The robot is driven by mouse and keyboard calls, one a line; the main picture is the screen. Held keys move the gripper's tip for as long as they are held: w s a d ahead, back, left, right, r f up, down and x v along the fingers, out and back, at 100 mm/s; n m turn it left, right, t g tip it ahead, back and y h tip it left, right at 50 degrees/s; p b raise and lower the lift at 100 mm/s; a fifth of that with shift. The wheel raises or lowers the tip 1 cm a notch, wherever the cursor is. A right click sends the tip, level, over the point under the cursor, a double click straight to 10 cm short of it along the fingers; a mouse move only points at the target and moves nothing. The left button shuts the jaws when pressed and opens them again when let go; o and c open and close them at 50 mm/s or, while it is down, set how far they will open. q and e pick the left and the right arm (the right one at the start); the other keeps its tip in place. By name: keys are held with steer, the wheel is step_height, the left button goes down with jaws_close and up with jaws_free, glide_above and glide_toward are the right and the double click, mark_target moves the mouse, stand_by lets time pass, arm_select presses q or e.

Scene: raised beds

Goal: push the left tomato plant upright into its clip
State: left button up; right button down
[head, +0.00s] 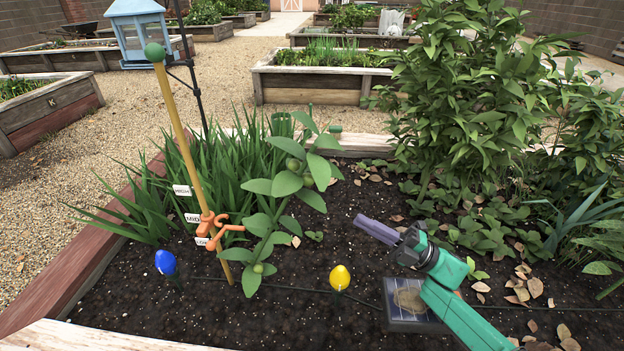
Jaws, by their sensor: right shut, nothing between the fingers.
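The tomato plant (286,184) has broad leaves and a few green fruits. It leans to the right, away from the tan stake (176,127) with a green ball on top. An orange clip (216,226) sits on the stake near the LOW label, its prongs pointing right. The plant's stem passes right of the prongs; I cannot tell whether they touch. My right gripper (364,224) is shut and empty, its purple fingers pointing left toward the plant, with a gap of bare soil between them. My left gripper is out of view.
A blue bulb (166,263) and a yellow bulb (340,278) stand in the soil. A dark square panel (410,303) lies below my right arm. A dark hose (290,291) crosses the bed. Leafy bushes (470,110) fill the right; spiky leaves stand behind the stake.

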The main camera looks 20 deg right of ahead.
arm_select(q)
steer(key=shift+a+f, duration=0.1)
arm_select(e)
steer(key=x, duration=1.4)
steer(key=shift+s, duration=0.2)
steer(key=shift+a, duration=0.1)
